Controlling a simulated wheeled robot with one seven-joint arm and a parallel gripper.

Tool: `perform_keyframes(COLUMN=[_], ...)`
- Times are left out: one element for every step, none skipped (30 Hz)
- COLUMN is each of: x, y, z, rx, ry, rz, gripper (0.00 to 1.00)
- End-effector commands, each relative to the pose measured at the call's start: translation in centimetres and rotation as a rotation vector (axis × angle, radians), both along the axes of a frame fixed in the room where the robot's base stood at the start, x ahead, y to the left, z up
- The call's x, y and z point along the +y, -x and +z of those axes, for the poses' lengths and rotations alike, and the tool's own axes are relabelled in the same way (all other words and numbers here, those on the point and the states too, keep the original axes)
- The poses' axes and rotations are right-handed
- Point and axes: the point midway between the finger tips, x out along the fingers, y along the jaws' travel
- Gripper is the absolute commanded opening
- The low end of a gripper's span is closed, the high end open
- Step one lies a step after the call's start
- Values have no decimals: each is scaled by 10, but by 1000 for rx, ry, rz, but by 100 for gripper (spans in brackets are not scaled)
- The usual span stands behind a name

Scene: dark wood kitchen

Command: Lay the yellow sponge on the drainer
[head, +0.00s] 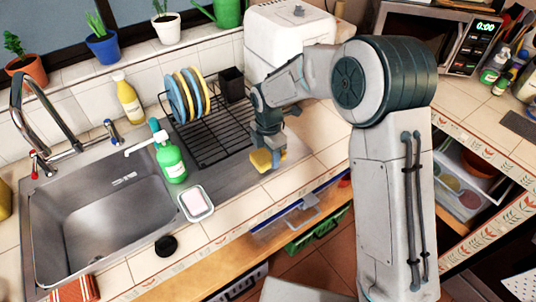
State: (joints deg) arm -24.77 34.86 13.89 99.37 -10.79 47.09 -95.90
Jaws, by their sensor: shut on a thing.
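The yellow sponge (261,160) is held in my gripper (268,152), which is shut on it. The gripper points down and holds the sponge near the front right corner of the drainer. Whether the sponge touches the surface below cannot be told. The drainer is a black wire rack (208,143) on the steel surface right of the sink. Several blue and yellow plates (184,95) stand upright at its back left, and a dark cup (231,84) is at its back right. The rack's middle and front are bare. My gripper hides part of its right side.
A green soap bottle (171,163) stands left of the rack, with a soap dish (196,203) in front. The sink (95,225) is at left with its tap (40,110). A yellow bottle (128,98) stands behind. A white appliance (288,38) is behind my arm.

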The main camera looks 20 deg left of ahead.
Motion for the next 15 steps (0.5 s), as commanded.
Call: perform_keyframes(x=[0, 0, 0, 0, 0, 0, 0, 0, 0, 0, 0, 0, 0, 0, 0], y=[0, 0, 0, 0, 0, 0, 0, 0, 0, 0, 0, 0, 0, 0, 0], z=[-6, -9, -13, -14, -15, -16, -16, -16, -16, -16, -16, -16, -17, -18, -20], rx=[2, 3, 1, 1, 0, -1, -1, -1, -1, -1, -1, -1, -1, -1, -1], ry=[1, 2, 2, 1, 0, -1, -1, -1, -1, -1, -1, -1, -1, -1, -1], rz=[0, 0, 0, 0, 0, 0, 0, 0, 0, 0, 0, 0, 0, -1, -1], gripper=[34, 34, 34, 34, 34, 34, 34, 34, 34, 34, 34, 34, 34, 34, 34])
